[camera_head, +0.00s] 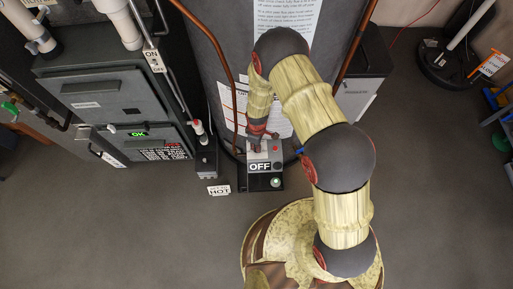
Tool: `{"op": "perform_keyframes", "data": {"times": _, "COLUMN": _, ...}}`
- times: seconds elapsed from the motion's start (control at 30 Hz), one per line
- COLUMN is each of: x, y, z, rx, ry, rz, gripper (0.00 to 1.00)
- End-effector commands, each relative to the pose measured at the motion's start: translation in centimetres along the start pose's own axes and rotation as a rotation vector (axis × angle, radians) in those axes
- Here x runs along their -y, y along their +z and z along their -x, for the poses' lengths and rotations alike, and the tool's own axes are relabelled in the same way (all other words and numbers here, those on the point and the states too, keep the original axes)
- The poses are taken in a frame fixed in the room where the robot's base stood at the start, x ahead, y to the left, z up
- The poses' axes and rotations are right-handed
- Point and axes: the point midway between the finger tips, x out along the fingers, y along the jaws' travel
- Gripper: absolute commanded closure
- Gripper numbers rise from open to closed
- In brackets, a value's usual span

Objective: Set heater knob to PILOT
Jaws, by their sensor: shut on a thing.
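The heater control box (263,182) is a small dark unit at the foot of the tall grey water heater tank (207,62). My gripper (256,146) points down at the top of this box and is shut on the heater knob. The knob itself is mostly hidden by the gripper, so its pointer cannot be read.
A dark furnace cabinet (105,95) with a green OK display stands at left. A copper pipe (222,70) runs down close to my gripper. A HOT tag (219,190) lies left of the box. The grey floor (130,230) in front is clear.

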Motion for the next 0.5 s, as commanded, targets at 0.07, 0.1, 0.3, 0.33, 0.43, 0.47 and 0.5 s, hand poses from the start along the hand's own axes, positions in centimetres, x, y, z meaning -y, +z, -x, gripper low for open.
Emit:
{"op": "perform_keyframes", "data": {"times": 0.07, "x": -0.06, "y": -0.04, "z": 0.03, "rx": -0.001, "ry": 0.001, "rz": -0.005, "gripper": 1.0}}
{"op": "perform_keyframes", "data": {"times": 0.1, "x": -0.06, "y": -0.04, "z": 0.03, "rx": -0.001, "ry": 0.001, "rz": -0.005, "gripper": 1.0}}
{"op": "perform_keyframes", "data": {"times": 0.3, "x": -0.06, "y": -0.04, "z": 0.03, "rx": -0.001, "ry": 0.001, "rz": -0.02, "gripper": 1.0}}
{"op": "perform_keyframes", "data": {"times": 0.33, "x": -0.06, "y": -0.03, "z": 0.03, "rx": -0.001, "ry": 0.001, "rz": -0.039, "gripper": 1.0}}
{"op": "perform_keyframes", "data": {"times": 0.43, "x": -0.04, "y": -0.02, "z": 0.02, "rx": -0.001, "ry": 0.001, "rz": -0.144, "gripper": 1.0}}
{"op": "perform_keyframes", "data": {"times": 0.47, "x": -0.04, "y": -0.02, "z": 0.03, "rx": -0.001, "ry": 0.001, "rz": -0.182, "gripper": 1.0}}
{"op": "perform_keyframes", "data": {"times": 0.5, "x": -0.04, "y": -0.02, "z": 0.02, "rx": -0.001, "ry": 0.001, "rz": -0.231, "gripper": 1.0}}
